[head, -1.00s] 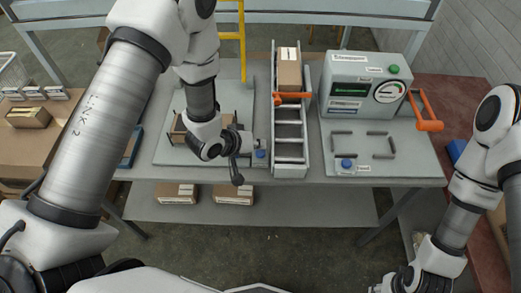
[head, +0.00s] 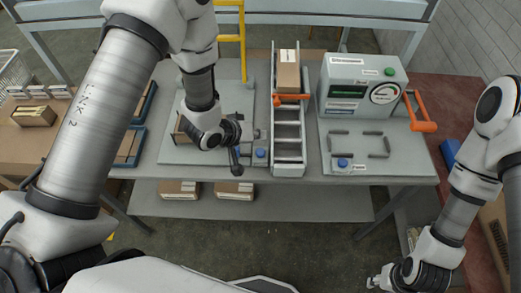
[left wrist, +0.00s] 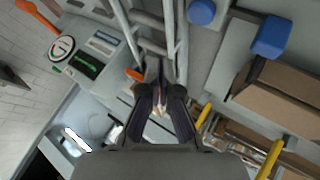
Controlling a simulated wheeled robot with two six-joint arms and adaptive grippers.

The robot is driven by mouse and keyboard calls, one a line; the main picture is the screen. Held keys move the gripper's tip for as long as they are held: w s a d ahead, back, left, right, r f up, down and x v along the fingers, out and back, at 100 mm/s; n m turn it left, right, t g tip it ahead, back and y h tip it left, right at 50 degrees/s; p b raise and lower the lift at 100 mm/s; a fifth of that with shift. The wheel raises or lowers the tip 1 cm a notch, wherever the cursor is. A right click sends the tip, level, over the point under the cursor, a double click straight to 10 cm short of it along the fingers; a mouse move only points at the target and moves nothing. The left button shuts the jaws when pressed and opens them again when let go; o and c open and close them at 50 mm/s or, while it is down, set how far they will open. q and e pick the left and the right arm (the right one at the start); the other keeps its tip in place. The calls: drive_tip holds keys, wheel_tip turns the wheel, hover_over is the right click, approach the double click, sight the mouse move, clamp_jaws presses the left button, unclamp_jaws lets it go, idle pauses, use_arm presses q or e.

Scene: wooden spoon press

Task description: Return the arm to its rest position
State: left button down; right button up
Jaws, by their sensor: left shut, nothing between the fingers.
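My left arm reaches in from the left over the workbench. Its gripper (head: 235,158) is shut and empty, pointing down beside the blue button on the left station, in front of a brown box. The left wrist view shows the fingers (left wrist: 160,88) together above the rails of the chute. My right gripper (head: 376,281) hangs low at the bottom right of the head view, clear of the bench; its fingers are too small to judge. The left station's box (head: 182,131) is partly hidden by my arm.
The chute (head: 288,135) holds a box (head: 288,76) at its top. The press machine (head: 358,88) with an orange handle (head: 420,117) stands to the right. Blue trays (head: 130,148) and a carton area lie left. Boxes (head: 180,188) rest on the lower shelf. The floor in front is clear.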

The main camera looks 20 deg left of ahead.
idle(0.4)
use_arm(q)
drive_tip(key=shift+n+g, duration=0.5)
drive_tip(key=shift+g, duration=0.3)
drive_tip(key=s+f, duration=0.4)
drive_tip(key=s+a+f+b, duration=0.1)
drive_tip(key=s+f, duration=0.1)
drive_tip(key=f, duration=0.1)
drive_tip(key=shift+a+f, duration=0.1)
drive_tip(key=s+a+f+m+g+y, duration=0.1)
drive_tip(key=s+a+f+g+y, duration=0.1)
drive_tip(key=s, duration=0.8)
drive_tip(key=s+a+f+m+g+y+b, duration=0.1)
drive_tip(key=s+a+f+g, duration=0.3)
drive_tip(key=s, duration=0.6)
drive_tip(key=shift+s+a+f+m+y, duration=0.3)
drive_tip(key=shift+a+f+m+y, duration=0.25)
drive_tip(key=shift+a+y, duration=0.45)
